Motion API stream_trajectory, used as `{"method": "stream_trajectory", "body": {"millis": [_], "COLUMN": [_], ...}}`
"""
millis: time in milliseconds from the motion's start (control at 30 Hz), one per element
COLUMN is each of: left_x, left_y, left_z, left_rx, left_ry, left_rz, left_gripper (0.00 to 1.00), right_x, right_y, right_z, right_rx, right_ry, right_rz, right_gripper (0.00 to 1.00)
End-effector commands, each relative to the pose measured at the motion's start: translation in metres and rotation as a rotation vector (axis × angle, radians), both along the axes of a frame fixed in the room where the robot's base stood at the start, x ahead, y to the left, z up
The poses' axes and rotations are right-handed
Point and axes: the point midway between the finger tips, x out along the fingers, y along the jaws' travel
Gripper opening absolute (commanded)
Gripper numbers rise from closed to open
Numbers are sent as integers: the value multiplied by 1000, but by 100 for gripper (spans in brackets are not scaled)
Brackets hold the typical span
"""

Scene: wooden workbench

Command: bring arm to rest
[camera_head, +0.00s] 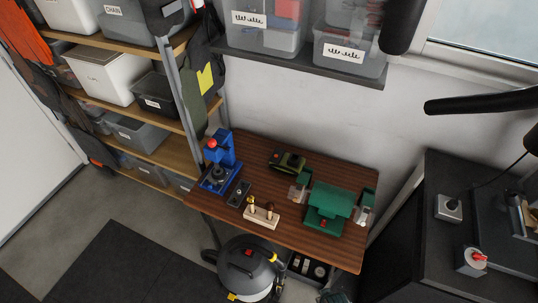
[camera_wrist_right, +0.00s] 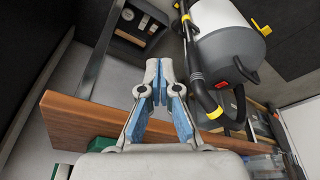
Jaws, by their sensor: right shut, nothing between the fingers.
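My right gripper (camera_wrist_right: 159,75) shows in the right wrist view with its two blue-padded fingers together at the tips, shut and empty. It is beside the wooden edge of the workbench (camera_wrist_right: 85,122). The workbench (camera_head: 315,244) stands against the wall in the head view. I cannot clearly make out the right gripper in the head view. My left gripper is in neither view.
On the bench are a blue press (camera_head: 220,165), a green machine (camera_head: 328,205) and a small wooden stand (camera_head: 261,217). A vacuum cleaner (camera_head: 247,268) stands at its front, also in the right wrist view (camera_wrist_right: 228,42). Shelves are left; a dark cabinet (camera_head: 430,210) is right.

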Motion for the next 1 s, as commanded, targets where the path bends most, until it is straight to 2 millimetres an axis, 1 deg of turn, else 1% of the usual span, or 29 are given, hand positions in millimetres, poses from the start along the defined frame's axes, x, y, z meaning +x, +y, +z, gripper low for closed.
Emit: {"method": "stream_trajectory", "body": {"millis": [33,67,133,167,200,233,267,300,367,400,500,600,700,800,1000], "left_x": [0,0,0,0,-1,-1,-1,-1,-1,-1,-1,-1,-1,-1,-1], "left_y": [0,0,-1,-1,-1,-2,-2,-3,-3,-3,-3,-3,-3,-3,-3], "left_z": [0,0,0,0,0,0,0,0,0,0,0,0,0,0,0], "left_rx": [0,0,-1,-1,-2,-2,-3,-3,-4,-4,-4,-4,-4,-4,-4], "left_ry": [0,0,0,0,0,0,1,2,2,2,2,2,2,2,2], "left_rz": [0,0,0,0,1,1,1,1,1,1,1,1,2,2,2], "left_gripper": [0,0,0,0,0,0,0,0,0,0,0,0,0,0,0], "right_x": [-4,-7,-17,-24,-34,-43,-53,-68,-93,-109,-149,-180,-199,-206,-206], "right_y": [0,0,-1,-2,-3,-5,-6,-8,-12,-15,-22,-29,-32,-34,-34], "right_z": [-23,-37,-75,-92,-117,-135,-152,-173,-201,-217,-246,-262,-270,-272,-272], "right_rx": [-2,-3,-5,-6,-8,-9,-10,-10,-13,-15,-18,-20,-21,-22,-22], "right_ry": [14,21,38,47,59,67,75,87,103,112,133,147,155,157,157], "right_rz": [1,3,6,7,8,10,12,15,18,21,26,30,33,34,34], "right_gripper": [0,0,0,0,0,0,0,0,0,0,0,0,0,0,0]}}
